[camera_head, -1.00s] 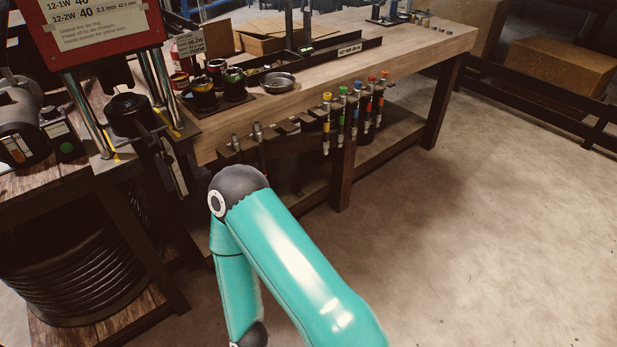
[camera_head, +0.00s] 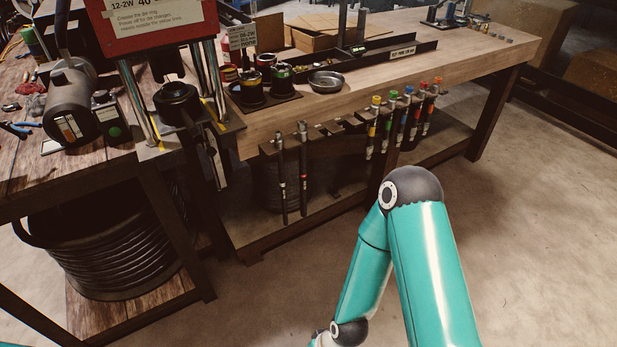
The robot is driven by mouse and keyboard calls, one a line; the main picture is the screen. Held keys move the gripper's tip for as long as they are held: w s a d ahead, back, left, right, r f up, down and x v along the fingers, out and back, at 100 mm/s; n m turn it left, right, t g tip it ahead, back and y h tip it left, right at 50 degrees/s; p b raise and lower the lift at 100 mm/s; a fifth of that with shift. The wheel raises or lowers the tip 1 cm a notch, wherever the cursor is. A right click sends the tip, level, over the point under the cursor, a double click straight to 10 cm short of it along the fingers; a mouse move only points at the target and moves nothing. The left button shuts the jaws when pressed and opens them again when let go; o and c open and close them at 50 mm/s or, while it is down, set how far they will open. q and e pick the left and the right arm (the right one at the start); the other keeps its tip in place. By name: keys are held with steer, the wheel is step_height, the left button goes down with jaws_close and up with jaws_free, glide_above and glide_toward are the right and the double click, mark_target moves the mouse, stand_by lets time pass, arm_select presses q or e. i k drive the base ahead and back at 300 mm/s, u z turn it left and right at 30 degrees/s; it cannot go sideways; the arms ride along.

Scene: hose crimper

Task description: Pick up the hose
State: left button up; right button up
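Two thin dark hoses hang upright with metal ends up from a rack on the front of the workbench; the left one (camera_head: 281,175) and the right one (camera_head: 303,168) are side by side. Several more hang-down pieces with coloured bands (camera_head: 388,125) hang further right on the rack. Which of these is the task's hose I cannot tell. A teal arm of mine comes in from the bottom right, its joint in front of the bench; its gripper is outside the picture. My other gripper is not visible either.
The crimper press (camera_head: 178,103) with a red sign panel stands on the left table. The workbench (camera_head: 365,85) carries dark cups, a metal bowl (camera_head: 326,82), a long black tray and a cardboard box (camera_head: 312,36). The concrete floor at right is clear.

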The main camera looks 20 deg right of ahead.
mark_target(302, 150)
steer(key=z, duration=0.05)
steer(key=i, duration=0.9)
steer(key=u, duration=0.1)
